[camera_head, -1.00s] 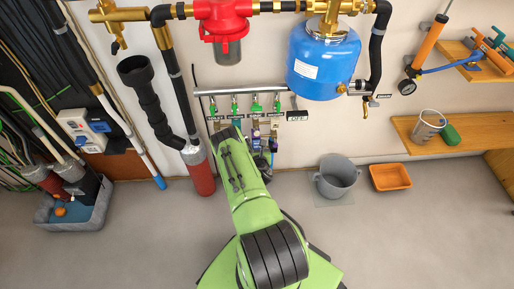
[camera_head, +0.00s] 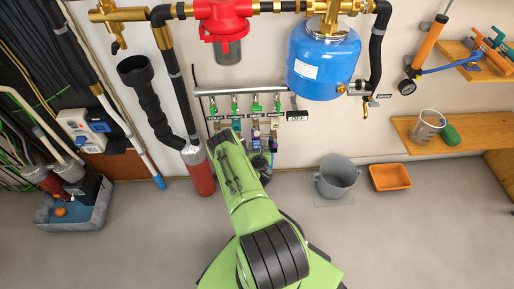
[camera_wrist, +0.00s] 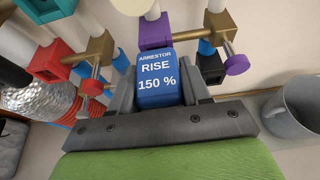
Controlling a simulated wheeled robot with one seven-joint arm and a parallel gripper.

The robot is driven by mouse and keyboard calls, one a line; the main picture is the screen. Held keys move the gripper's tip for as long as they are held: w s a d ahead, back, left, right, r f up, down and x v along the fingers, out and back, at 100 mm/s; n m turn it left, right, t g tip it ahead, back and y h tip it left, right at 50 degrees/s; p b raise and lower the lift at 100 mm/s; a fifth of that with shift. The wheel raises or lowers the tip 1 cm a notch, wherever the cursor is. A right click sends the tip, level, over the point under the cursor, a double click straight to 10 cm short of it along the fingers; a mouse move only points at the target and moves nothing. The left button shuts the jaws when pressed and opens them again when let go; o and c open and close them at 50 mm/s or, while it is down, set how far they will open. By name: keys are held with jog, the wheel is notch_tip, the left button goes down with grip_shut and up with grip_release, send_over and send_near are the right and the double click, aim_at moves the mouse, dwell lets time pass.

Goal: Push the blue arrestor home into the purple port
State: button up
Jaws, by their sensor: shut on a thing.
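The blue arrestor (camera_wrist: 157,86), labelled "ARRESTOR RISE 150 %", is held between the two fingers of my gripper (camera_wrist: 157,92) in the wrist view. The purple port (camera_wrist: 155,33) is a square block just above the arrestor's top end. The arrestor's top edge sits right under the port; whether it is inside or only touching cannot be told. In the head view my green arm covers most of the gripper, and the purple port (camera_head: 256,133) shows small beyond it.
A red block (camera_wrist: 47,62) and a teal block (camera_wrist: 45,8) are at the left in the wrist view. A black block (camera_wrist: 209,68) and a purple knob (camera_wrist: 236,65) are close at the right. A grey bucket (camera_head: 337,176) stands on the floor beside an orange tray (camera_head: 390,177).

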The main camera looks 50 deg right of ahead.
jog(key=shift+w+d, duration=0.3)
jog(key=shift+d, duration=0.05)
jog(key=o, duration=1.1)
jog(key=shift+c, duration=0.2)
